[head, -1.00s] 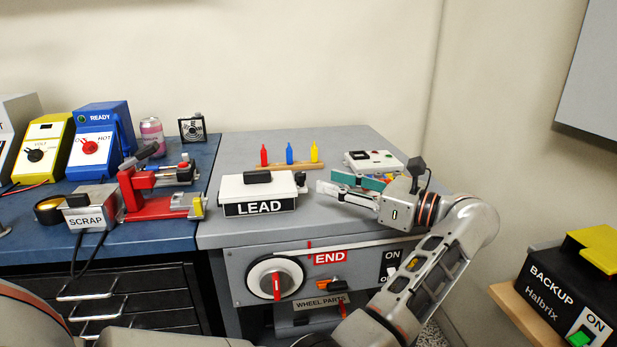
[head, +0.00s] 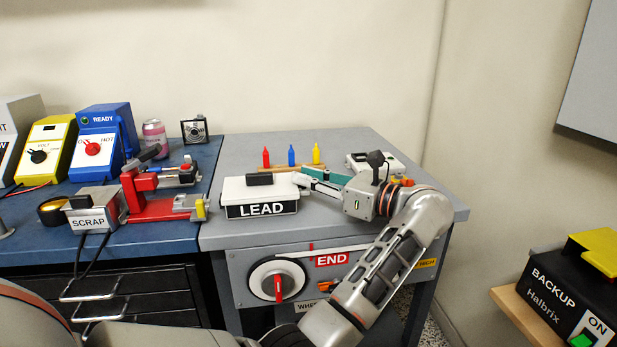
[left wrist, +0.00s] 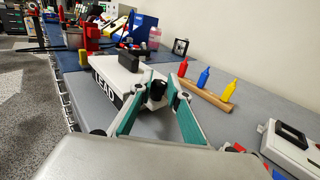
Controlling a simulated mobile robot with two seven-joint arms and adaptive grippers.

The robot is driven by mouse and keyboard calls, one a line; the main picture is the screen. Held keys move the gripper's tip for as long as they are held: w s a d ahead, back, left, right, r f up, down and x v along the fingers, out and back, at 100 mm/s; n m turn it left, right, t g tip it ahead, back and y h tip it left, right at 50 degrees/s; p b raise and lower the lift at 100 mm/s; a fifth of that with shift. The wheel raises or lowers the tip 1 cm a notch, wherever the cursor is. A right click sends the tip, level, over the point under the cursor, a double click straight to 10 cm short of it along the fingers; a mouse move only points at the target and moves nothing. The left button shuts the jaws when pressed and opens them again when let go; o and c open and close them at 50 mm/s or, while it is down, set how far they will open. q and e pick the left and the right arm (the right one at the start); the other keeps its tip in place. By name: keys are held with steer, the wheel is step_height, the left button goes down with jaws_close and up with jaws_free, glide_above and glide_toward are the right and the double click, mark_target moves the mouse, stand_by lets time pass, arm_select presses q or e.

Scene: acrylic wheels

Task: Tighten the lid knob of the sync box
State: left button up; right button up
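The white box labelled LEAD (head: 260,208) stands on the grey bench, with a black block handle on its lid. It is the only lidded box with a side knob that I see, though no label reads sync. Its black knob (left wrist: 157,91) sticks out from the near end in the left wrist view; in the head view my gripper mostly covers it. My left gripper (head: 304,181) reaches the box's right end from the right. In the left wrist view its teal fingers (left wrist: 160,84) stand apart with the knob between their tips; contact is unclear. My right gripper is not in view.
A wooden rack (left wrist: 208,93) with red, blue and yellow pegs stands behind the box. A white device (left wrist: 291,147) lies to the right. A red fixture (head: 150,195) and the SCRAP box (head: 92,212) stand on the blue bench. The bench front carries a dial (head: 278,280).

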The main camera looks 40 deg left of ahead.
arm_select(q)
jaws_close()
steer(key=shift+s+r+t, duration=0.1)
steer(key=shift+r+t, duration=0.05)
steer(key=shift+t, duration=0.15)
steer(key=shift+m+t+p, duration=0.3)
steer(key=shift+m+p, duration=0.1)
steer(key=shift+m+t, duration=0.3)
steer(key=shift+t, duration=0.2)
steer(key=o, duration=0.8)
jaws_free()
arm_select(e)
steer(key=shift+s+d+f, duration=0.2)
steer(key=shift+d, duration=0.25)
arm_select(q)
steer(key=shift+d, duration=0.1)
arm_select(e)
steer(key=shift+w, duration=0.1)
arm_select(q)
steer(key=d, duration=0.7)
steer(key=shift+d, duration=0.2)
